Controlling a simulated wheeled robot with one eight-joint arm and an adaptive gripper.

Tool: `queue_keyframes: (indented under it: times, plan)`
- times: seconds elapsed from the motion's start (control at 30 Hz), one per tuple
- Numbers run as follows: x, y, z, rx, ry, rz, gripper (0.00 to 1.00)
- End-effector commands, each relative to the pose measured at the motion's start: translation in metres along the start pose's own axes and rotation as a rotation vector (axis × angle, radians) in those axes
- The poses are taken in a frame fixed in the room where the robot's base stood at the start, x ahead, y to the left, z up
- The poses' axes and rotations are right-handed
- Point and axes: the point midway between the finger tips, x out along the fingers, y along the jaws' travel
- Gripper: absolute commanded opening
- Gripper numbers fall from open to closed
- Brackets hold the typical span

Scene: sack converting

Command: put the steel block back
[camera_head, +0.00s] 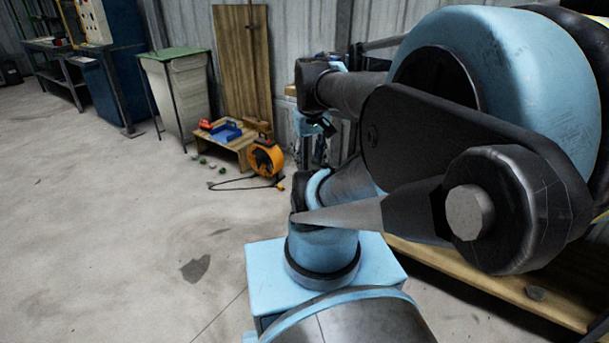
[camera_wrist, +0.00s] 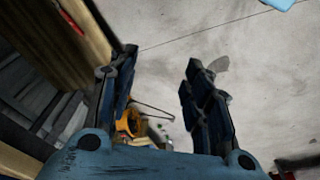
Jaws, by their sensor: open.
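I cannot make out a steel block in either view. My gripper (camera_wrist: 160,62) is open in the wrist view, with two dark blue fingers spread apart. Nothing is held between them; bare concrete floor and part of an orange round machine (camera_wrist: 127,124) show through the gap. In the head view my gripper (camera_head: 318,130) is small, in front of the corrugated wall, and partly hidden by my arm. A low wooden table (camera_head: 240,146) to its left bears a blue tray (camera_head: 222,134) and a red item (camera_head: 213,124).
The orange machine (camera_head: 265,158) stands on the floor by the low table, with a dark cable before it. Several small items lie on the floor there. A green-topped cabinet (camera_head: 178,95) and wooden boards (camera_head: 243,65) stand behind. The floor at left is clear.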

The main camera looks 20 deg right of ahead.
Motion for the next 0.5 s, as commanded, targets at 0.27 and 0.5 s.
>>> queue_keyframes:
  times: [0.27,0.5]
  plan:
    - [0.038,-0.021,0.034,0.074,0.019,-0.012,0.45]
    - [0.039,-0.022,0.035,0.08,0.02,-0.013,0.45]
